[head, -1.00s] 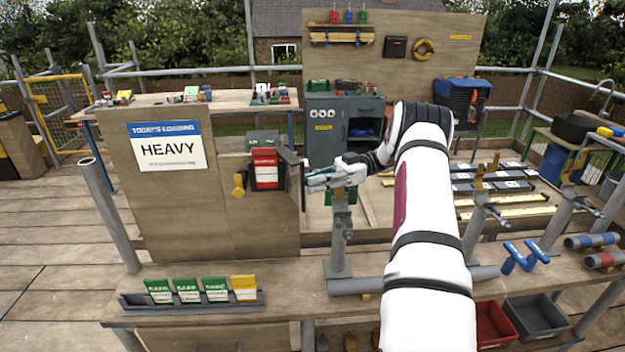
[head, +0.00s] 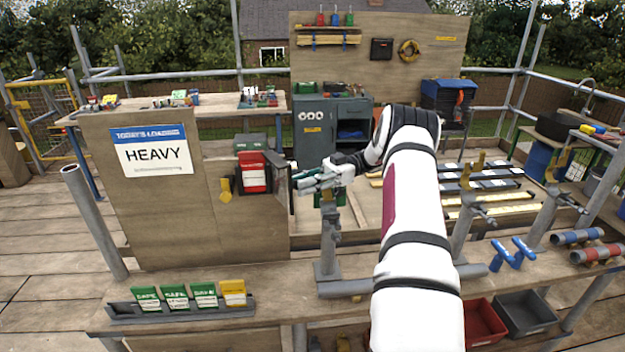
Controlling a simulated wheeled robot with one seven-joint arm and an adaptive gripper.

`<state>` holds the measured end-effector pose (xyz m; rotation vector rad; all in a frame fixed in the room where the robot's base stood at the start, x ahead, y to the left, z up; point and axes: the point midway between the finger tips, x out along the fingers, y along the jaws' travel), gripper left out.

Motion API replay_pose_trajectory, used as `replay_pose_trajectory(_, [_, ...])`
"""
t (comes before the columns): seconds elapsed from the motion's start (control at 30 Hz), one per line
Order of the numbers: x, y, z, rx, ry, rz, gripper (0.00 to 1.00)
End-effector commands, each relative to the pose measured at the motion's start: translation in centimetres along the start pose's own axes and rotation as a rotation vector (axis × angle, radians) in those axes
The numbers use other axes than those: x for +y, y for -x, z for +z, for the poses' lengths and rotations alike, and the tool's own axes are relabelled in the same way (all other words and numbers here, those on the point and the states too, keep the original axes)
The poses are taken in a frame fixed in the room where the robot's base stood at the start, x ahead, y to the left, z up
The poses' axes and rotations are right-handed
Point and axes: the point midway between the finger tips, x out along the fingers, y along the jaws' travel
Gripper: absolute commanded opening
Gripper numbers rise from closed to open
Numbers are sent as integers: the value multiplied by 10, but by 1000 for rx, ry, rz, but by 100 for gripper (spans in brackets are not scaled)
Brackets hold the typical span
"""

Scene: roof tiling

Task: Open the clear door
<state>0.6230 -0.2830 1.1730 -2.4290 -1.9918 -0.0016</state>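A small box holding a red and white card (head: 254,172) is fixed to the wooden board bearing the "HEAVY" sign. A dark-edged panel (head: 279,166), which looks like its door, stands out from the box's right side, seen nearly edge-on. I cannot make out its clear pane. My gripper (head: 302,181) is just right of this panel, pointing left, at about the height of its lower half. Whether it touches the panel cannot be told. The fingers are small and overlap in this view, so their opening is unclear.
A yellow part (head: 225,189) sticks out left of the box. Below, a grey tray (head: 180,311) holds green and yellow cards on the front ledge. A grey post (head: 328,240) stands just below my gripper. Blue clamp handles (head: 512,254) lie to the right.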

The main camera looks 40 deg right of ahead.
Motion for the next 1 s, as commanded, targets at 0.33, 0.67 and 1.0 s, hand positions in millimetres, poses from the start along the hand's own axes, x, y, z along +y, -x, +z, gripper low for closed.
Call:
replay_pose_trajectory(0.33, [0, 41, 1, 2, 2, 3, 29])
replay_pose_trajectory(0.67, [0, 62, 1, 2, 2, -5, 29])
replay_pose_trajectory(1.0, [-1, 72, 0, 0, 0, 2, 29])
